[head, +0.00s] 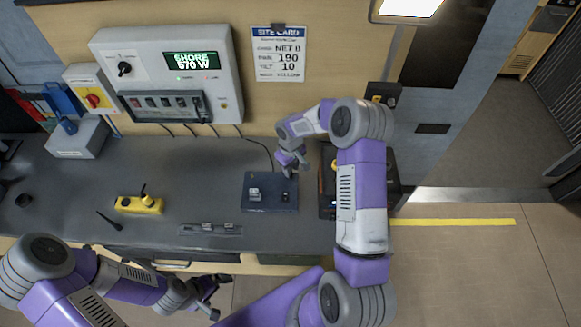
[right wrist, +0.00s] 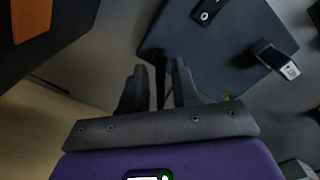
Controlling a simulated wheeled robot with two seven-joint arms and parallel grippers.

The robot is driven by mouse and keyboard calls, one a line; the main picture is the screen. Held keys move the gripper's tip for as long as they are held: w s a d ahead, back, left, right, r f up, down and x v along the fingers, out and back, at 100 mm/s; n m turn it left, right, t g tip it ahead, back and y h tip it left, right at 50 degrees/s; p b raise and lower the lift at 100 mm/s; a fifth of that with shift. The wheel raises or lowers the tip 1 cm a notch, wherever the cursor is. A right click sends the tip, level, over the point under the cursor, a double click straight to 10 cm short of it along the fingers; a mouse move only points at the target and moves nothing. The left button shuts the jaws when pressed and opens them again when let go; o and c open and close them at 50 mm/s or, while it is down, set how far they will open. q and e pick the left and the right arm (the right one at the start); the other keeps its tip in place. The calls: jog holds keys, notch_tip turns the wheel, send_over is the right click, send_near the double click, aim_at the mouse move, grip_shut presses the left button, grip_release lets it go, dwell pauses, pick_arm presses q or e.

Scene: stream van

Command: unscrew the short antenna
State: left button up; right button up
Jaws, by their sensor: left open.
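The dark blue box (head: 270,207) sits on the grey bench below the wall unit; its corner also fills the top of the right wrist view (right wrist: 205,68). A short black antenna (right wrist: 160,62) stands at the box's edge, between the fingers of my right gripper (right wrist: 160,72). The fingers look open, with a narrow gap on each side of the antenna. Its base is hard to make out. In the head view my right gripper (head: 288,172) is at the box's back right corner. My left gripper (head: 214,297) is open and empty in front of the bench.
A thin black rod (head: 110,221) lies beside a yellow device (head: 140,205) on the left of the bench. A grey rail (head: 211,230) lies at the front edge. A dark case (head: 328,207) stands right of the box.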

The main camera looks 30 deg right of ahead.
jog(key=shift+m+b, duration=0.85)
jog(key=shift+m, duration=0.85)
jog(key=shift+m+b, duration=0.4)
jog(key=shift+m, duration=0.3)
jog(key=shift+m+b, duration=0.45)
jog(key=shift+m, duration=0.85)
jog(key=shift+m+b, duration=0.45)
jog(key=shift+m, duration=1.55)
